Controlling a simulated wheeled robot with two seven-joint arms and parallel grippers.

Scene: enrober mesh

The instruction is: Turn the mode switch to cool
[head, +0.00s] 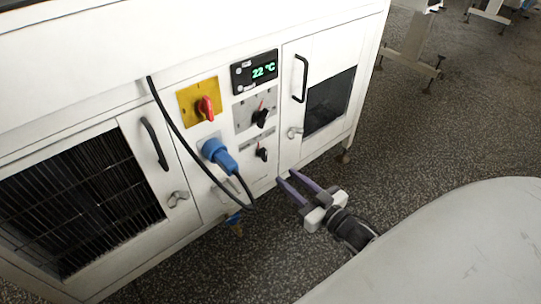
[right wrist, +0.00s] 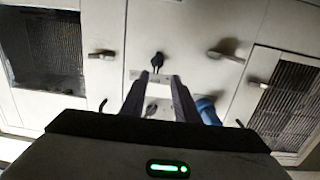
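The panel carries two black rotary knobs; their labels are too small to read, so I cannot tell which is the mode switch. The upper knob (head: 260,116) sits on a grey plate and has a red pointer. The smaller lower knob (head: 263,154) is below it and also shows in the right wrist view (right wrist: 157,62), just past the fingertips. My right gripper (head: 287,177) is open and empty, in front of and below the lower knob, apart from it. It also shows in the right wrist view (right wrist: 159,76). My left gripper is not in view.
A red rotary switch (head: 205,107) on a yellow plate, a blue plug (head: 217,154) with a hanging black cable, and a display (head: 262,71) reading 22 °C surround the knobs. Doors with handles and latches flank the panel. Speckled floor (head: 420,130) lies clear at right.

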